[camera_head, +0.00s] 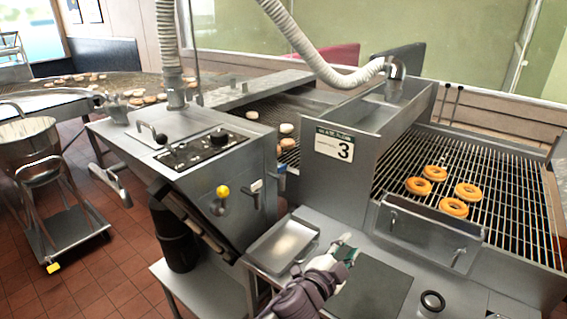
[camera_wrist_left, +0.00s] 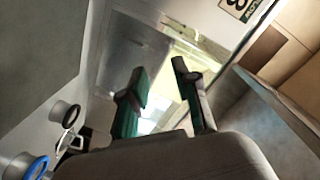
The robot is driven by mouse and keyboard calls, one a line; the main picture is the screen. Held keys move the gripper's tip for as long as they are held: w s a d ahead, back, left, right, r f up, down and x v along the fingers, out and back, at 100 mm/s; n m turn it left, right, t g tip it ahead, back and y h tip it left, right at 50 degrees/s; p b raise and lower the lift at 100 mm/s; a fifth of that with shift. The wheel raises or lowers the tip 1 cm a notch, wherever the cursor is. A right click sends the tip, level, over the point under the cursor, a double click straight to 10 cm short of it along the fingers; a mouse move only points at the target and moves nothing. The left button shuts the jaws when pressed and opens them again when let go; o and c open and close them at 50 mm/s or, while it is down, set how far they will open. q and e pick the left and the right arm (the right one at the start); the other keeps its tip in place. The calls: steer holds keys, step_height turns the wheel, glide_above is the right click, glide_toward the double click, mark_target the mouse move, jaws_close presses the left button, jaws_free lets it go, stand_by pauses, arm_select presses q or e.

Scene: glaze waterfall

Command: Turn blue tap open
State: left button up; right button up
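A blue ring-shaped part (camera_wrist_left: 40,167) shows at the lower left edge of the left wrist view, on a grey fitting. It may be the blue tap's handle; I cannot tell for sure. No blue tap shows clearly in the head view. My left gripper (camera_head: 347,250) is above the grey counter in front of the glazing machine, beside the metal tray. In the left wrist view its two green-and-dark fingers (camera_wrist_left: 162,78) stand apart with nothing between them. The blue part lies well to the left of the fingers there. My right gripper is in neither view.
A metal tray (camera_head: 283,246) lies left of the gripper. A black ring (camera_head: 432,301) sits on the counter to the right. Donuts (camera_head: 453,207) lie on the wire conveyor. A number 3 sign (camera_head: 334,145) marks the machine.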

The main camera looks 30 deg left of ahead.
arm_select(q)
steer(key=w+d+r+m+h, duration=0.3)
steer(key=d+r+m+h, duration=0.15)
steer(key=r+m, duration=0.2)
steer(key=w+d+r+m+h, duration=0.2)
steer(key=d+r+m+h, duration=0.1)
steer(key=r+m+h, duration=0.35)
step_height(320, 180, up, 9)
steer(key=m+g+y, duration=1.2)
steer(key=m+g, duration=0.1)
glide_above(283, 169)
steer(key=s, duration=0.5)
steer(key=shift+m, duration=0.3)
steer(key=x, duration=0.4)
steer(key=p+x, duration=0.1)
steer(key=x, duration=0.3)
steer(key=a+p+x, duration=0.1)
steer(key=x, duration=0.4)
steer(key=shift+w+f, duration=0.1)
jaws_close()
